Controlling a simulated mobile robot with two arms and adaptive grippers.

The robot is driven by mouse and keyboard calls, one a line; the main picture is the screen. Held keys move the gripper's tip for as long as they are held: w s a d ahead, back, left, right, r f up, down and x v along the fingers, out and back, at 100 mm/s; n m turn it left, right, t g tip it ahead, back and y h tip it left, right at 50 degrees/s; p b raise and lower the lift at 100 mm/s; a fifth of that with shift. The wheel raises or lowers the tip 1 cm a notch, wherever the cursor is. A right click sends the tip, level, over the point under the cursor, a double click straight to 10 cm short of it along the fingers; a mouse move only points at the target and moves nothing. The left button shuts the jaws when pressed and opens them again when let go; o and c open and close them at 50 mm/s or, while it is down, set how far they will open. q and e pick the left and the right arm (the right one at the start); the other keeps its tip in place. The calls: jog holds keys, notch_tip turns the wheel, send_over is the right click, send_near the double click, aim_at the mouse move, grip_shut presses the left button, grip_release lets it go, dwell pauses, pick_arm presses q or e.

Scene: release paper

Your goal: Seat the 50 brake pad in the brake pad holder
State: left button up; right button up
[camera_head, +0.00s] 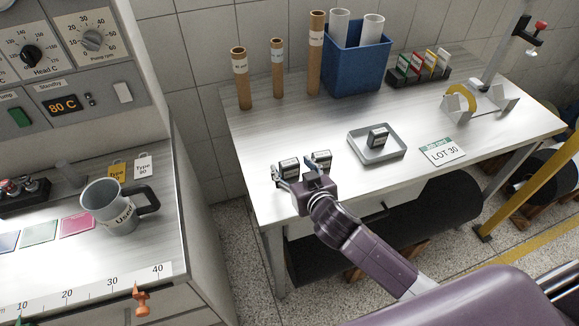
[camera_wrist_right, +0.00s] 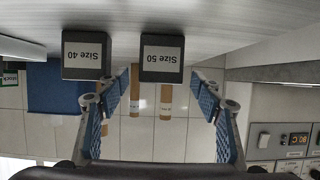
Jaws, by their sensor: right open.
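The 50 brake pad (camera_wrist_right: 162,52), a dark block with a white "Size 50" label, stands near the table's front left edge; it also shows in the head view (camera_head: 289,167). My right gripper (camera_wrist_right: 160,88) is open, its fingers apart on either side of this pad in the wrist view, not closed on it. In the head view my right gripper (camera_head: 297,175) is at the pad. A "Size 40" block (camera_wrist_right: 86,54) stands beside it. A grey fixture (camera_head: 458,104) with a yellow curved piece is at the back right; I cannot tell whether it is the holder. My left gripper is not in view.
A grey tray (camera_head: 359,151) holds another labelled block (camera_head: 378,138). A "LOT 30" card (camera_head: 442,151) lies right of it. Cardboard tubes (camera_head: 241,80), a blue bin (camera_head: 356,68) and a colored rack (camera_head: 420,69) stand behind. A mug (camera_head: 112,208) is on the left counter.

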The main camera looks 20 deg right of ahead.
jog(key=shift+w+a+f, duration=0.1)
jog(key=shift+w+f, duration=0.1)
jog(key=shift+w, duration=0.2)
jog(key=c, duration=1.2)
jog(key=shift+c, duration=0.9)
jog(key=shift+r, duration=0.15)
